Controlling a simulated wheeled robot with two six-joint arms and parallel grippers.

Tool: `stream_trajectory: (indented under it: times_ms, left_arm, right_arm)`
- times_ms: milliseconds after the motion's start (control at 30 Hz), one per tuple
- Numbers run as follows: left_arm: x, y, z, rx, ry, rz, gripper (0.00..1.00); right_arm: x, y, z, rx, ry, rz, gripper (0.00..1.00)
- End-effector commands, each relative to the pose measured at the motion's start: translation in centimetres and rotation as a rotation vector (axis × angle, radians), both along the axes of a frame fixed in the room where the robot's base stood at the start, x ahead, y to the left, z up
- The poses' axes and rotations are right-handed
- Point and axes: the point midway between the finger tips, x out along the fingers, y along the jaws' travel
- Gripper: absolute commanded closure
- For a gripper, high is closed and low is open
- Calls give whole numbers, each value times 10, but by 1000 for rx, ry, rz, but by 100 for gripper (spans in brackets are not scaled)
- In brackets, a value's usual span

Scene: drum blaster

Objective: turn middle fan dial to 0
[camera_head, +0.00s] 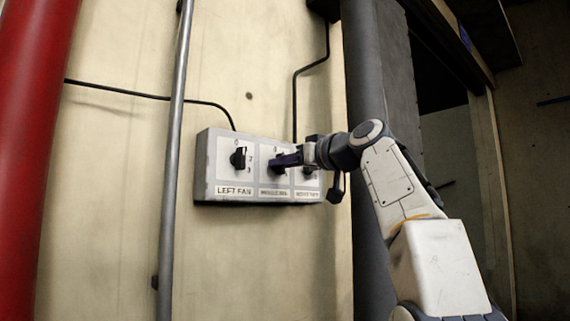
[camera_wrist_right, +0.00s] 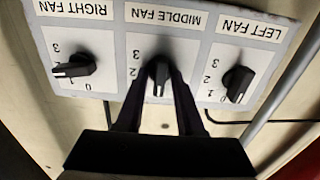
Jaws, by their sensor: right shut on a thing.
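A grey control box (camera_head: 262,192) on the wall carries three black dials. The middle fan dial (camera_wrist_right: 159,78) sits under the MIDDLE FAN label, which is upside down in the right wrist view. My right gripper (camera_head: 282,160) reaches in from the right, its two dark fingers shut on the middle dial, one on each side. The dial's pointed end faces down in the wrist view, toward the box's top edge. The 3 and 2 beside it show; the fingers hide its other numbers. My left gripper is not in view.
The left fan dial (camera_head: 238,157) is clear of my gripper; the right fan dial (camera_wrist_right: 74,67) is partly behind my arm in the head view. A thin metal pipe (camera_head: 175,130) and a red pipe (camera_head: 38,120) run up the wall left of the box. Black cables reach its top.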

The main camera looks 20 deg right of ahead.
Motion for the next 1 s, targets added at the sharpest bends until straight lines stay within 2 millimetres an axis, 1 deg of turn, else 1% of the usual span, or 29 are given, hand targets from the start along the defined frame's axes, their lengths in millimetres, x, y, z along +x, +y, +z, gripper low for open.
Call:
stream_trajectory:
  times_ms: [33, 300, 333, 633, 733, 867, 1000]
  left_arm:
    - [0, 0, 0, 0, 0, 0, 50]
    - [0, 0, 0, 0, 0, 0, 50]
    - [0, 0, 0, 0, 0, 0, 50]
    - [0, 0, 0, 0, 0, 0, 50]
    - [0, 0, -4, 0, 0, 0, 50]
    - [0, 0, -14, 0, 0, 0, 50]
    - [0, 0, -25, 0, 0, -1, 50]
  right_arm:
    - [1, 0, -3, -3, 8, 2, 100]
    - [1, 0, -3, -3, 8, 2, 100]
    - [1, 0, -3, -3, 8, 2, 52]
    - [0, 0, -1, -1, 3, 1, 52]
    - [-5, -2, -2, 0, 1, 0, 52]
    - [-23, -9, -4, -2, 0, -3, 52]
    - [-50, -19, -5, -2, 0, -4, 52]
